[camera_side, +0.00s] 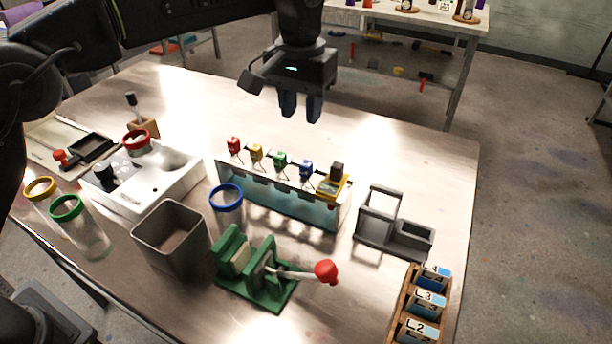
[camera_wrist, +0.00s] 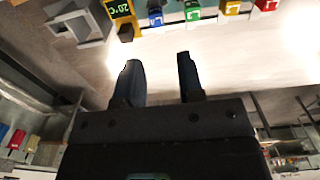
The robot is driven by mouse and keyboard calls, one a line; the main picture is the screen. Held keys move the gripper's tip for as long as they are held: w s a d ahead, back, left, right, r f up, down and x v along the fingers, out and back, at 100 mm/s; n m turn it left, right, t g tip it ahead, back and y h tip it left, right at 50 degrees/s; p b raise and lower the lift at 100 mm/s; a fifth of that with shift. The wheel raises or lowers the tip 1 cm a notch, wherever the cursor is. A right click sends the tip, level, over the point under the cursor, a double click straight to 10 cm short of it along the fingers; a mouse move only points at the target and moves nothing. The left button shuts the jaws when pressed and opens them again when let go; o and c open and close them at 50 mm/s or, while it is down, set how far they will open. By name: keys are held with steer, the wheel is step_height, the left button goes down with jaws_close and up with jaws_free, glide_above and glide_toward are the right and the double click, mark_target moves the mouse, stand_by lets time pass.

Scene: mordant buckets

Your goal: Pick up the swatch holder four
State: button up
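Red (camera_side: 233,145), yellow (camera_side: 256,152), green (camera_side: 280,159) and blue (camera_side: 306,169) swatch holders stand in a row along the top of a clear bath (camera_side: 290,203). In the wrist view the blue (camera_wrist: 155,14), green (camera_wrist: 192,11), yellow (camera_wrist: 232,7) and red (camera_wrist: 267,4) holders show at the top edge. Their numbers are too small to read, so I cannot tell which is four. My gripper (camera_side: 301,112) is above the table, behind and above the row, apart from it. Its fingers (camera_wrist: 159,68) are open with nothing between them.
A yellow thermometer (camera_side: 332,184) sits at the bath's right end, beside the blue holder. A grey stand (camera_side: 390,232) is to the right. A green press (camera_side: 255,272), blue-rimmed cylinder (camera_side: 227,205) and grey bin (camera_side: 171,240) stand in front. The table behind the bath is clear.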

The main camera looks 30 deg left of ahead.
mark_target(305, 165)
steer(key=f, duration=1.4)
steer(key=shift+d+f, duration=0.3)
steer(key=shift+d, duration=0.05)
steer(key=c, duration=0.5)
